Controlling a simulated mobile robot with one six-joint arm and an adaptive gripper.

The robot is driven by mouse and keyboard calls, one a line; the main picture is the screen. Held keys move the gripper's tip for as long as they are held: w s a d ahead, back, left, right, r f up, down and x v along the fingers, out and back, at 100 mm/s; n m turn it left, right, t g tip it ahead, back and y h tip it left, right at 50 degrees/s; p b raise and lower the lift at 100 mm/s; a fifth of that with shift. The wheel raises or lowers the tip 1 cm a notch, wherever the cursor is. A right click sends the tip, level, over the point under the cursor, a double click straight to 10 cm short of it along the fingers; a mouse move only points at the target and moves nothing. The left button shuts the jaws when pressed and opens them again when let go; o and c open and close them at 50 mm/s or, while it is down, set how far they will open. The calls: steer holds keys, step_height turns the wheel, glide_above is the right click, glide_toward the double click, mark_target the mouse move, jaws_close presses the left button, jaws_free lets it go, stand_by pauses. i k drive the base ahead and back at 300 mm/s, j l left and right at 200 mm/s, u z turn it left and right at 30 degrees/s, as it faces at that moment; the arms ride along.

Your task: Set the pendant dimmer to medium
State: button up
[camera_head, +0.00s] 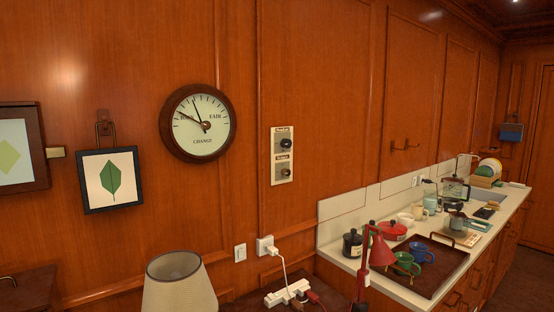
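A cream wall plate (273,156) with two dark rotary knobs is mounted on the wood panelling, right of the round barometer. The upper knob (286,144) and the lower knob (283,170) each sit on a grey square under a small label. The labels are too small to read surely, so I cannot tell which one is the pendant dimmer. The knob settings are also too small to tell. The pendant lamp itself does not show. My gripper is not in view.
A barometer (204,140) and framed leaf picture (100,190) hang left. Below stand a lampshade (178,285), power strip (287,292) and red desk lamp (376,250). A counter with a brown tray (432,285) and mugs runs right. The wall around the plate is clear.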

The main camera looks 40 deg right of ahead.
mark_target(286, 143)
steer(key=i+l, duration=0.3)
steer(key=i, duration=0.15)
steer(key=i+l+z, duration=0.15)
steer(key=i+l, duration=0.15)
steer(key=i, duration=0.1)
